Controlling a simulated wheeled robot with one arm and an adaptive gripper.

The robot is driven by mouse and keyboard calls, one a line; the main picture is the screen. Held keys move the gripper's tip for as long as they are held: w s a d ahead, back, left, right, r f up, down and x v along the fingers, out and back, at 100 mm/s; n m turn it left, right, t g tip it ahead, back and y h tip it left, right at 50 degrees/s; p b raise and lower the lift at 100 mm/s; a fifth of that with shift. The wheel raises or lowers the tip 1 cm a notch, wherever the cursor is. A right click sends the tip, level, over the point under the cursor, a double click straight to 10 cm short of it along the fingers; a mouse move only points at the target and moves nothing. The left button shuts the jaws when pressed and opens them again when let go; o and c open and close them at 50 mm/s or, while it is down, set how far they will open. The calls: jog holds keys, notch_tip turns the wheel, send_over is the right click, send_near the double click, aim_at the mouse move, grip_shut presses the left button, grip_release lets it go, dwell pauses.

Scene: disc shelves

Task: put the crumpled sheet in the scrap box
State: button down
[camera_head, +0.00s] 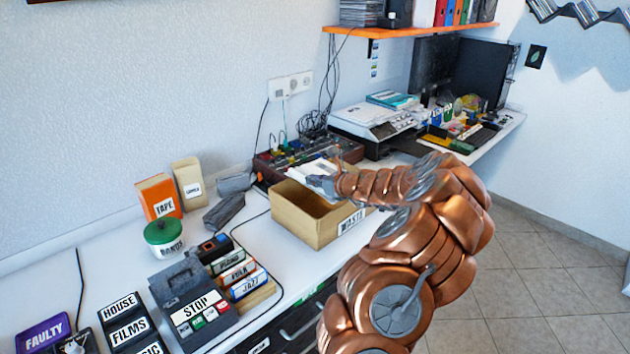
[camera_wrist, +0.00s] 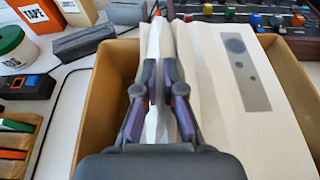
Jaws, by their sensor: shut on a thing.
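The crumpled sheet (camera_head: 314,168) is white and held over an open tan cardboard box (camera_head: 296,222) labelled "WASTE". My gripper (camera_head: 322,182) is shut on the sheet. In the wrist view the sheet (camera_wrist: 212,92) is pale and folded, with a grey patch and dark dots, and it spreads right of my fingers (camera_wrist: 160,75). The box rim (camera_wrist: 96,85) shows on both sides of it there. The sheet and gripper hide much of the box's inside. I cannot tell how far the sheet is above the rim.
A mixing panel (camera_head: 285,158) stands behind the box. A grey player labelled "STOP" (camera_head: 192,300), labelled cases (camera_head: 236,272), a green-lidded jar (camera_head: 165,238) and a "TAPE" box (camera_head: 160,197) stand left. A printer (camera_head: 372,124) is at the back right. Some white tabletop is clear left of the box.

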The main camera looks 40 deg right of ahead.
jog(key=shift+f, duration=0.65)
jog(key=c, duration=1.3)
grip_release()
jog(key=shift+r, duration=0.1)
jog(key=shift+r, duration=0.65)
jog(key=v, duration=1.2)
jog(key=shift+s+f, duration=0.1)
